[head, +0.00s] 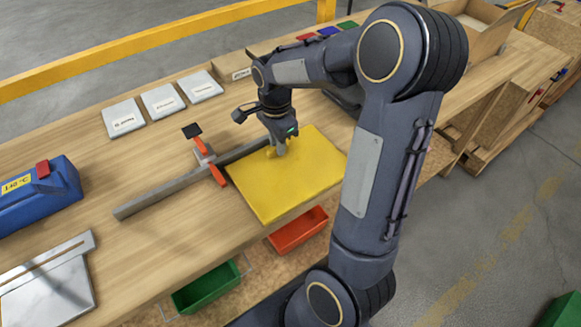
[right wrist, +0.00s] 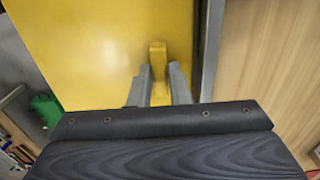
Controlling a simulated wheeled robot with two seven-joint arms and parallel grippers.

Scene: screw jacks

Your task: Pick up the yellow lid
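The yellow lid (head: 290,178) is a flat rectangular plate with a small raised yellow handle. It lies flat near the front edge of the wooden workbench. My right gripper (head: 277,148) is above the lid, pointing down at the handle. In the right wrist view the lid (right wrist: 100,50) fills the upper left, and the handle (right wrist: 158,60) stands between the two grey fingers of the right gripper (right wrist: 160,80). The fingers lie close against both sides of the handle and look shut on it. My left gripper is not in view.
A grey bar (head: 150,205) with an orange-handled clamp (head: 216,172) runs along the lid's back-left edge. Red (head: 298,232) and green (head: 205,287) bins sit below the front edge. A blue box (head: 40,195) and labelled white plates (head: 162,100) stand farther left and back.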

